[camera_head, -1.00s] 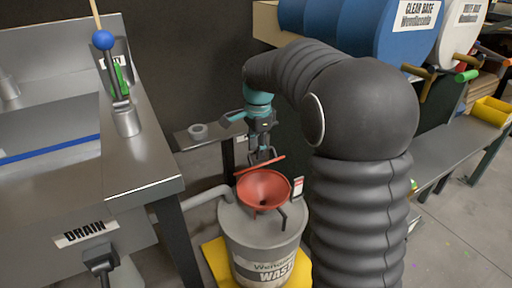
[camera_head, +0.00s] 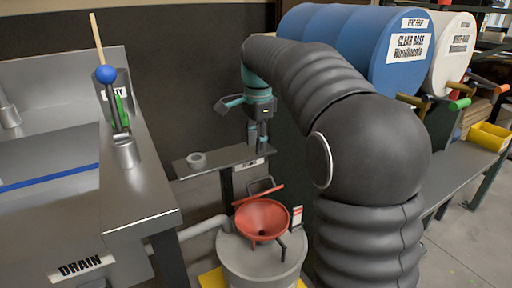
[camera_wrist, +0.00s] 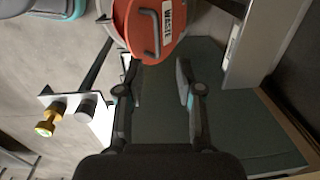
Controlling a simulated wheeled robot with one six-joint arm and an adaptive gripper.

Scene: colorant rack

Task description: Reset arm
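My arm reaches over the shelf from the right in the head view. My gripper (camera_head: 258,136) hangs above the waste drum (camera_head: 255,265) there. In the wrist view my gripper (camera_wrist: 156,88) has its two fingers spread apart, with nothing visible between them. The orange-red funnel (camera_head: 262,219) sits on top of the drum. A tilted red lid (camera_head: 259,194) with a dark handle stands at the funnel's back edge, below and apart from my gripper. The red lid's face with a waste label (camera_wrist: 155,27) shows at the top of the wrist view.
A narrow shelf (camera_head: 222,158) with a small grey ring (camera_head: 197,160) lies behind the drum. A metal sink counter (camera_head: 140,195) is at left. A blue barrel (camera_head: 385,45) and a white barrel (camera_head: 452,48) lie at right. A brass-coloured piece (camera_wrist: 47,120) shows at left in the wrist view.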

